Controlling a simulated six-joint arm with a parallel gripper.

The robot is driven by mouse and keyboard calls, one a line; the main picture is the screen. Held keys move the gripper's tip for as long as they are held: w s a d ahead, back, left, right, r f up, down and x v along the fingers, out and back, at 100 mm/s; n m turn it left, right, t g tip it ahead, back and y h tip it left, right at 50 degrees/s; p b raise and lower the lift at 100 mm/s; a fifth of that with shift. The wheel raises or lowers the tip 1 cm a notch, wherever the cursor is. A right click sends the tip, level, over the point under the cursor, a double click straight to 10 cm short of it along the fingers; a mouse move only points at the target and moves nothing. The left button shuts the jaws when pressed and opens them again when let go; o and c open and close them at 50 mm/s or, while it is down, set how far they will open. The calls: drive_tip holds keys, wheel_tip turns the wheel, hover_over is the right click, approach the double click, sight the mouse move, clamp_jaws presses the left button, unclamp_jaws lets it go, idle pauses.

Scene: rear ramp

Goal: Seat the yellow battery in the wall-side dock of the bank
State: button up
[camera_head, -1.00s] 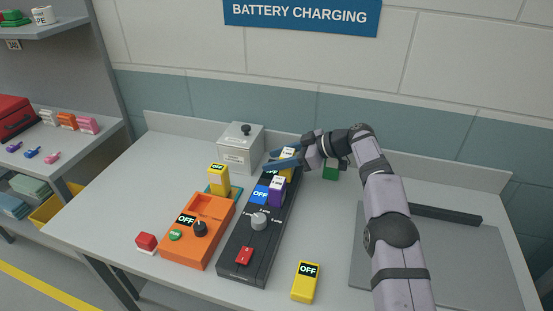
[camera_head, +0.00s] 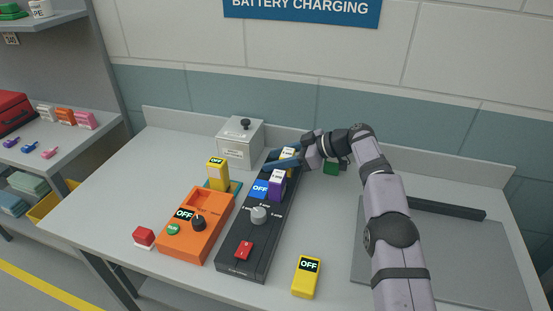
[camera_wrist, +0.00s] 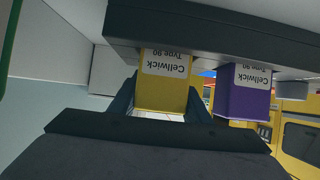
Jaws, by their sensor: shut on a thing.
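The dark charging bank (camera_head: 240,262) runs from the front of the bench toward the wall. My gripper (camera_head: 284,162) is at its wall-side end, shut on a yellow battery (camera_head: 288,152). In the wrist view, my gripper (camera_wrist: 160,105) has a finger on each side of the yellow battery (camera_wrist: 160,92), labelled Cellwick Type 90. The battery's lower end meets the dark bank (camera_wrist: 225,35), whose edge hides whether it is fully down. A purple battery (camera_head: 276,187) stands in the bank beside it, and also shows in the wrist view (camera_wrist: 243,97).
A grey box (camera_head: 240,145) stands behind.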

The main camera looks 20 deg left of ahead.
sight(294, 154)
drive_tip(key=o, duration=1.5)
drive_tip(key=shift+o, duration=0.2)
drive_tip(key=shift+b+v, duration=0.9)
drive_tip(key=shift+v, duration=2.75)
drive_tip(key=shift+r, duration=0.1)
